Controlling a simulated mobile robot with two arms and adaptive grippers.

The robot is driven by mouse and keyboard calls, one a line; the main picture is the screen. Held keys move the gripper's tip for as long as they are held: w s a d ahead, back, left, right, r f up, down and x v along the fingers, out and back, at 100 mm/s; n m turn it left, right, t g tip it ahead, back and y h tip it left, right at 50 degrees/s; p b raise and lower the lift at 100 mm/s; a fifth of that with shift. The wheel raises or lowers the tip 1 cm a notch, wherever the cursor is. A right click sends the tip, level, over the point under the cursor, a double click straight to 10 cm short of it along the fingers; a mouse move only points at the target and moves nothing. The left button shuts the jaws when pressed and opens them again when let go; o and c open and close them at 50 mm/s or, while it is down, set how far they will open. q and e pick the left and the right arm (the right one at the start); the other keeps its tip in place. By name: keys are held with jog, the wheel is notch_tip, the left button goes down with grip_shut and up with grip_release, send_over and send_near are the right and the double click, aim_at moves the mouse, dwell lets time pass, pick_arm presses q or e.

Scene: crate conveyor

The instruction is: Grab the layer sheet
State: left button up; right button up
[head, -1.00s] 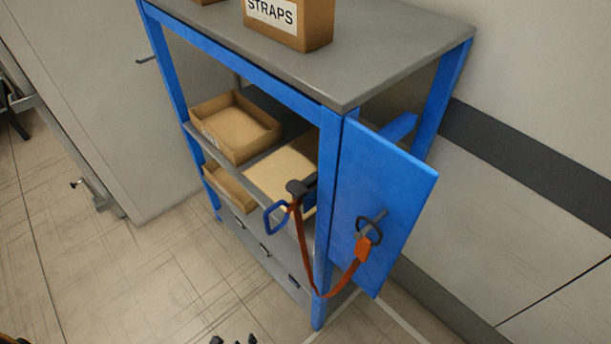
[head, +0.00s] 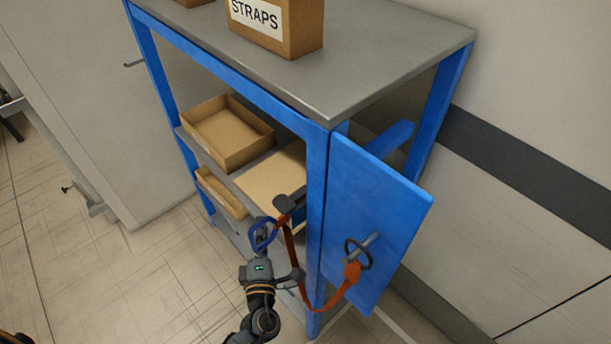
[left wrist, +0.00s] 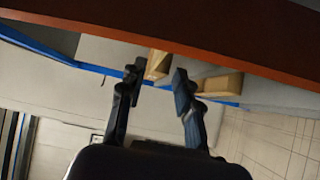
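A flat tan sheet (head: 272,174), which looks like the layer sheet, lies on a shelf of the blue-framed rack, partly hidden by the front post. My left gripper (head: 268,250) is in front of the rack, below the sheet in the picture, close to the hanging strap and its blue loop. In the left wrist view the gripper (left wrist: 158,72) has its two fingers apart with nothing held. Tan pieces show beyond the fingers; I cannot tell which is the sheet. My right gripper is not in view.
A reddish-brown band (left wrist: 200,45) crosses the wrist view. A cardboard tray (head: 228,138) is left of the sheet. The STRAPS box (head: 300,25) stands on top.

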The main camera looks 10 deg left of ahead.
aim_at(263, 202)
pick_arm(q)
jog(key=b+x, duration=0.2)
jog(key=x, duration=0.7)
jog(key=shift+f, duration=0.1)
jog(key=shift+s, duration=0.1)
grip_shut()
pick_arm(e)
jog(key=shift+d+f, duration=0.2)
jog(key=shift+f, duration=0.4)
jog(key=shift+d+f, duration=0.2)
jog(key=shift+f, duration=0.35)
